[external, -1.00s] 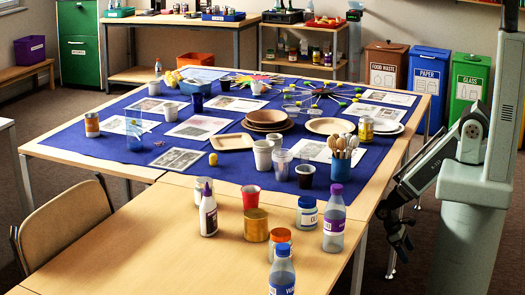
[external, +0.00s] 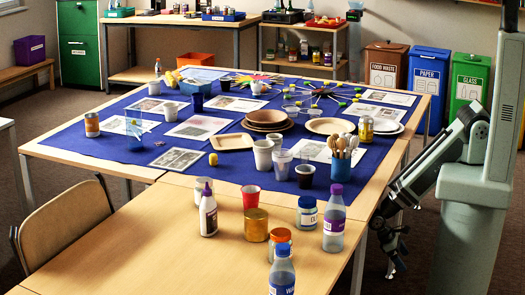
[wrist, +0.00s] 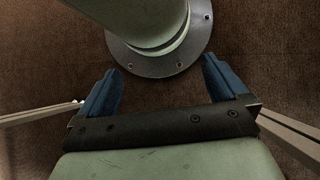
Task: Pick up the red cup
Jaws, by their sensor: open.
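The red cup (external: 251,196) stands upright on the bare wooden table, near the front edge of the blue cloth. A gold tin (external: 256,225) is just in front of it, and a white glue bottle (external: 208,213) stands to its left. My gripper (external: 392,262) hangs low beside the table's right edge, well to the right of the cup and apart from it. In the wrist view my gripper (wrist: 162,88) is open, its two blue fingers wide apart with nothing between them. The cup is not in the wrist view.
Near the cup stand an orange-lidded jar (external: 279,243), a blue-lidded jar (external: 307,215), a purple-capped bottle (external: 334,222) and a blue-capped bottle (external: 282,270). The blue cloth (external: 190,165) bears plates, cups and papers. The wooden table (external: 140,240) is clear at front left.

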